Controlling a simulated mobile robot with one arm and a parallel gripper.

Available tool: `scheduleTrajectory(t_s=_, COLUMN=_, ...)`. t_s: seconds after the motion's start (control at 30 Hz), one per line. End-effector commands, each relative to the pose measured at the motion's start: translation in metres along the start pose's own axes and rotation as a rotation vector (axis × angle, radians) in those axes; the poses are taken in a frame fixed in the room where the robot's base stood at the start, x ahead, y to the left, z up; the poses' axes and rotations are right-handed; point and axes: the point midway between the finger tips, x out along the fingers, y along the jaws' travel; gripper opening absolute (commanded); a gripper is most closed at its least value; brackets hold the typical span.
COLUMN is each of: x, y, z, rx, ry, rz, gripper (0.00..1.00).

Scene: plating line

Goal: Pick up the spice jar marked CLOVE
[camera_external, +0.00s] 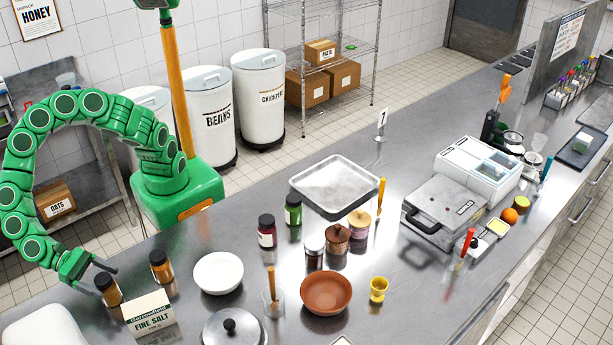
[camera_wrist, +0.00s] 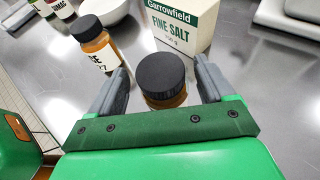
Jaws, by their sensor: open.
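My gripper (camera_external: 103,280) is open at the counter's left end. In the wrist view its fingers (camera_wrist: 163,70) stand on either side of an amber jar with a black lid (camera_wrist: 163,78); gaps show beside the lid. The same jar (camera_external: 110,293) shows in the external view; its label cannot be read. A second amber jar with a black lid (camera_external: 161,268) stands to its right. In the wrist view this second jar (camera_wrist: 97,44) is at upper left, its white label partly visible, ending in "E". I cannot tell which jar is marked CLOVE.
The FINE SALT box (camera_external: 149,314) stands close to the jar between my fingers; it also shows in the wrist view (camera_wrist: 182,24). A white bowl (camera_external: 218,272) is to the right. The red-labelled jar (camera_external: 267,232) and green jar (camera_external: 293,210) stand farther back. A tray (camera_external: 334,206) lies behind.

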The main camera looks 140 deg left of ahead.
Motion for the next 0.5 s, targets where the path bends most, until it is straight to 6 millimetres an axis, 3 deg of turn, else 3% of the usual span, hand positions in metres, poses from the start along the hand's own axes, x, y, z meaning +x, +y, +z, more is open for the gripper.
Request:
scheduleTrajectory(t_s=0.2, x=0.026, y=-0.001, z=0.001, rx=0.000, ry=0.000, rz=0.002, gripper=0.81)
scheduleTrajectory(t_s=0.43, x=0.028, y=-0.001, z=0.001, rx=0.000, ry=0.000, rz=0.000, gripper=0.81)
scheduleTrajectory(t_s=0.5, x=0.028, y=-0.001, z=0.001, rx=0.000, ry=0.001, rz=0.000, gripper=0.74)
